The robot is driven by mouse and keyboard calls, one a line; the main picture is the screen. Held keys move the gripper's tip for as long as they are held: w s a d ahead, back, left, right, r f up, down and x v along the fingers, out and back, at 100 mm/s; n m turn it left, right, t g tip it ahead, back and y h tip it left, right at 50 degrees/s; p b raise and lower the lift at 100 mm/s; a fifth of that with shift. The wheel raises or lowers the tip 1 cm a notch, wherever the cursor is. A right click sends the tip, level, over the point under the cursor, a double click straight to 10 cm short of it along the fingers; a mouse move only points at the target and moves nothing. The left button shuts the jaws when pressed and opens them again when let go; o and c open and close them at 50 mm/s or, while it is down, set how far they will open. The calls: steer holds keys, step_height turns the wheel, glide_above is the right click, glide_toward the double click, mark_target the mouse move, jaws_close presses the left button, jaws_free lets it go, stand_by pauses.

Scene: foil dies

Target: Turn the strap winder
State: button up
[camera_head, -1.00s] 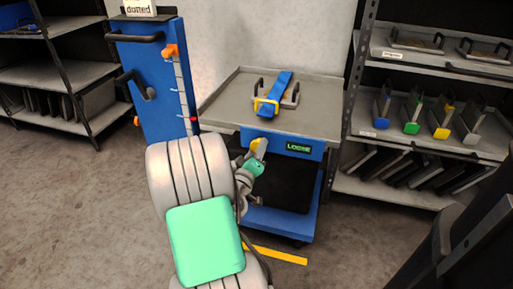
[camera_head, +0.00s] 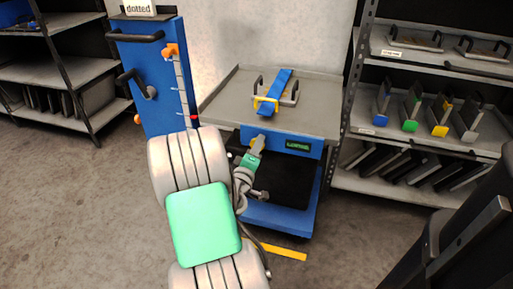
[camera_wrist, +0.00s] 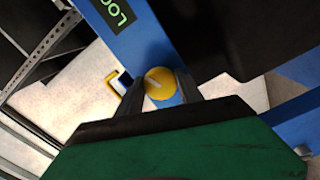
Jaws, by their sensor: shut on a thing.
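The strap winder is a round yellow knob (camera_wrist: 160,83) with a pale line across its face, on the blue front panel (camera_head: 275,140) of the cart. My gripper (camera_wrist: 160,88) is shut on it, one finger at each side. In the head view my gripper (camera_head: 257,146) covers most of the knob. A small display (camera_head: 298,146) sits to its right; its text is too blurred to read there, but the wrist view shows the letters LOO.
The cart's grey top (camera_head: 315,115) is otherwise bare. A blue upright panel (camera_head: 140,80) with handles and orange knobs stands at left. A rack (camera_head: 420,140) with coloured holders stands at right. A dark object (camera_head: 470,235) fills the lower right.

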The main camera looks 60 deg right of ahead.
steer(key=o, duration=1.4)
steer(key=a, duration=0.2)
steer(key=s+a, duration=0.1)
steer(key=a, duration=0.4)
steer(key=shift+s+a, duration=0.15)
steer(key=shift+a, duration=0.2)
steer(key=shift+c, duration=0.3)
